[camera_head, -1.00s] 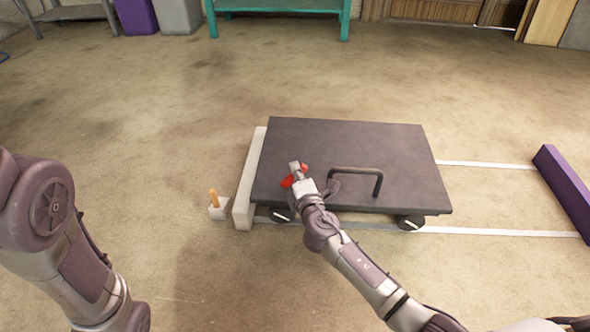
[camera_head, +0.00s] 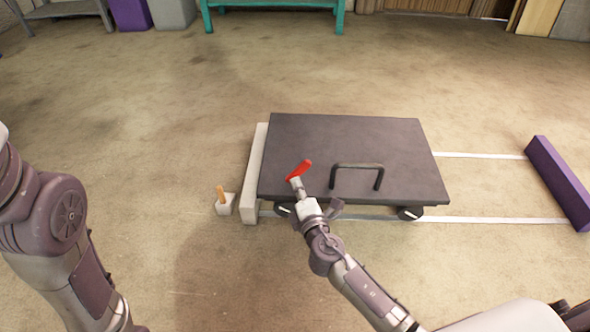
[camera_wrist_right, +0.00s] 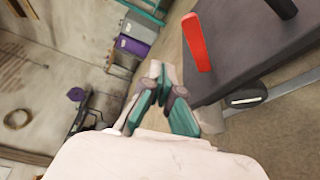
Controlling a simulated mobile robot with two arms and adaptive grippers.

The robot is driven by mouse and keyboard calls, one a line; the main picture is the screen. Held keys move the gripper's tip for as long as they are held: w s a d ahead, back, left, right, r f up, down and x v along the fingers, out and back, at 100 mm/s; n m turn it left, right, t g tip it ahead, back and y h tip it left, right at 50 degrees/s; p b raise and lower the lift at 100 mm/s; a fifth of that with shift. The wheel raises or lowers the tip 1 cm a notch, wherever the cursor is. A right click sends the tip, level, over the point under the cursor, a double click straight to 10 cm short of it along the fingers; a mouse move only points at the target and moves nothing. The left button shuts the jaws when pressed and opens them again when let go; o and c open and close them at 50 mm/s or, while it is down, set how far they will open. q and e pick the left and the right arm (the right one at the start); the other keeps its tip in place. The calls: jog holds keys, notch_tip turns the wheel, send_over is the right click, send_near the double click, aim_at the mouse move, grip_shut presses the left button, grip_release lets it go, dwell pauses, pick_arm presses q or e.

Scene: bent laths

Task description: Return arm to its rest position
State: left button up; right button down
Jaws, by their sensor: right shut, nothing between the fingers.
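My right gripper (camera_head: 295,182) is shut and empty, over the near left part of a dark flat cart (camera_head: 350,145). A red lever (camera_head: 303,168) shows just beyond its fingertips. In the right wrist view, the shut fingers (camera_wrist_right: 157,72) are in the middle and the red lever (camera_wrist_right: 196,42) stands apart from them to the upper right, by the cart's dark top (camera_wrist_right: 240,40). Links of my left arm show at the left of the head view; its gripper is out of view.
The cart has a black handle (camera_head: 357,170) and wheels beside pale floor rails (camera_head: 490,219). A pale block (camera_head: 251,205) stands at its left end, with a small orange-topped block (camera_head: 225,203) beside it. A purple beam (camera_head: 557,182) lies across the rails' right end. Floor at left is clear.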

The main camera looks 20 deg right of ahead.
jog(key=shift+s+a+f, duration=0.1)
jog(key=shift+s+f, duration=0.05)
jog(key=shift+s, duration=0.6)
jog(key=shift+a, duration=0.1)
